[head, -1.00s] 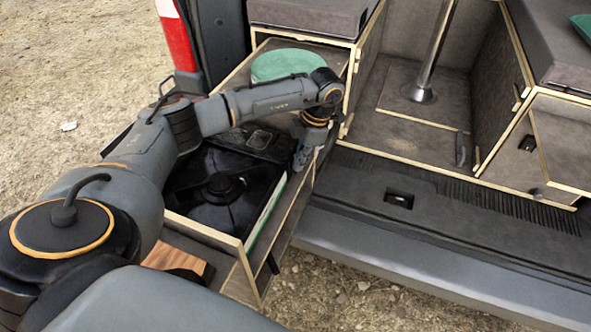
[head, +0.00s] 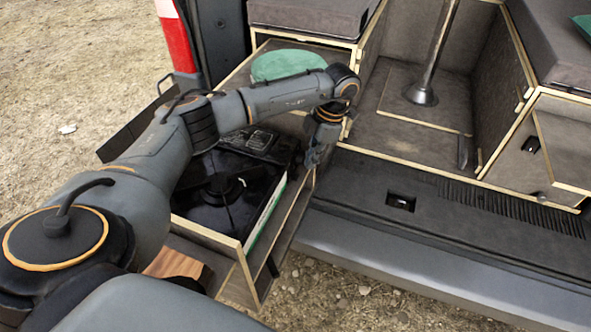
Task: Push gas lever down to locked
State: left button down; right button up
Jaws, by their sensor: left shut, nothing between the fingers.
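The black gas stove (head: 222,192) sits in the pulled-out wooden drawer (head: 247,262) at the left of the van's rear. Its burner is in the middle of its top. My left gripper (head: 311,164) points down at the stove's right edge, beside the drawer's right side wall. Its fingers are shut and empty. I cannot tell whether it touches the stove. The gas lever cannot be made out; the gripper and arm may cover it. My right gripper is not in view.
A metal table post (head: 424,92) stands on the van floor to the right. A wooden board (head: 177,264) lies at the drawer's front. The bumper sill (head: 430,265) is clear.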

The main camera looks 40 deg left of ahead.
pick_arm(q)
jog(key=v, duration=1.1)
jog(key=shift+w+r, duration=0.15)
jog(key=shift+w, duration=0.05)
jog(key=shift+d, duration=0.1)
